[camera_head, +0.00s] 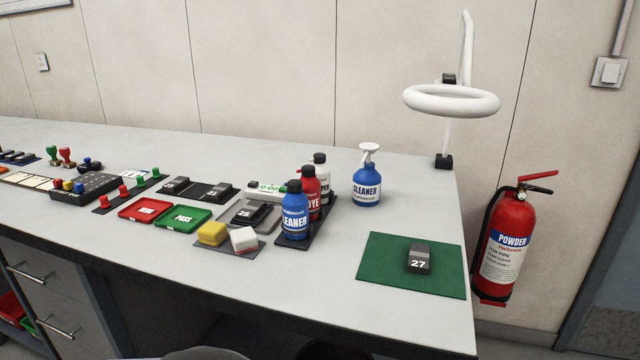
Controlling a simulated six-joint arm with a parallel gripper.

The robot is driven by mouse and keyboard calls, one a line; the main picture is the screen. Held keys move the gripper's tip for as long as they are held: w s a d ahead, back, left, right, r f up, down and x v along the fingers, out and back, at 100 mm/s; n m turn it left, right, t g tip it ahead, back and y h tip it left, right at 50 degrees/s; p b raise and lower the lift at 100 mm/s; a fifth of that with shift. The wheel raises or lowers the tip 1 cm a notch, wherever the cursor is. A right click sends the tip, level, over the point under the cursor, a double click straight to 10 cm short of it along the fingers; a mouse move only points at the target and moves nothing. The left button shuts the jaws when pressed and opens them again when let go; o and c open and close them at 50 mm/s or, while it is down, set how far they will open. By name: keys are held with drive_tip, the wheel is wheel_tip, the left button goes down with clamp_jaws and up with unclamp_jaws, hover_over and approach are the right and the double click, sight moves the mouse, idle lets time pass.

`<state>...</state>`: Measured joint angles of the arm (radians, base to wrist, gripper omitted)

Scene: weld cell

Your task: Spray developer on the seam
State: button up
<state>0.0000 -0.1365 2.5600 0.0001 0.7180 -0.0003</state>
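A white bottle (321,168) with a dark cap stands at the back of a dark tray (318,226). Its label is partly hidden; only the ending "PER" can be read. A red bottle (311,186) marked "DYE" and a blue bottle (295,216) marked "CLEANER" stand in front of it. A small dark grey block (420,257) numbered 27 lies on a green mat (385,272) at the right. Any seam on it is too small to make out. My gripper is not in view.
A white ring lamp (451,99) rises at the bench's back right corner. Yellow (212,233) and white (244,239) pads, trays and numbered blocks fill the left. The bench front is clear.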

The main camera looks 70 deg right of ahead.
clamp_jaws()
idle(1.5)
